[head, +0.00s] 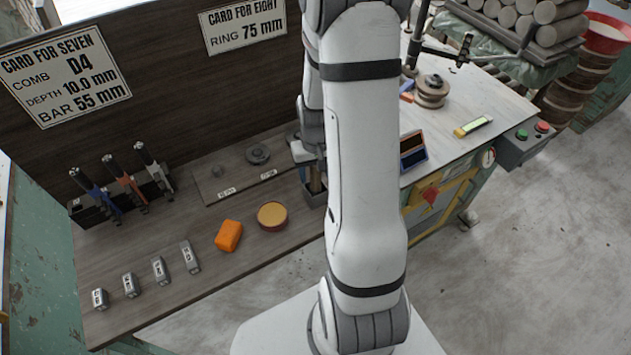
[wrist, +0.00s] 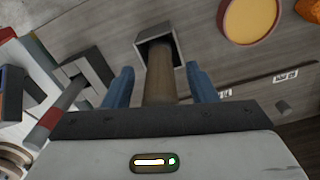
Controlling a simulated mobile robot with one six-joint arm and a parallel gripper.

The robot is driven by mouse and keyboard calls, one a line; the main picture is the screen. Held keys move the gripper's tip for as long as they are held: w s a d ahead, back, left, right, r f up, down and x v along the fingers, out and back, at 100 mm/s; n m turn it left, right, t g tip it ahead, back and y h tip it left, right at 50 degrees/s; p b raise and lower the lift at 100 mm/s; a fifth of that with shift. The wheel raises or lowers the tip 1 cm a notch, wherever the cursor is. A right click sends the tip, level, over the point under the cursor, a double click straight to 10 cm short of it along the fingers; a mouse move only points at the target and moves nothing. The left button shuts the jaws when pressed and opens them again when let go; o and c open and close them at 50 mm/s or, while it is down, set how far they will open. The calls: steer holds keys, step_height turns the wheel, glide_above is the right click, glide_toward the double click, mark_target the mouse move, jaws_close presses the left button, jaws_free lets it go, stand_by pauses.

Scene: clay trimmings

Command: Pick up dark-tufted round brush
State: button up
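A round wooden handle (wrist: 160,82) runs out of a square, open-topped holder (wrist: 178,44) in the wrist view; I take it for the brush. Its tuft is hidden, so its colour cannot be seen. My gripper (wrist: 160,70) is open, with one blue finger on each side of the handle. A gap shows between each finger and the handle.
On the wooden bench, a round yellow-filled dish (head: 272,215) and an orange block (head: 229,235) lie left of my arm. Small marked blocks (head: 159,270) and upright tools (head: 124,180) stand further left. A two-coloured box (head: 413,150) is to the right.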

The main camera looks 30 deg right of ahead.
steer(key=c, duration=1.1)
steer(key=shift+o, duration=0.2)
steer(key=shift+r, duration=0.1)
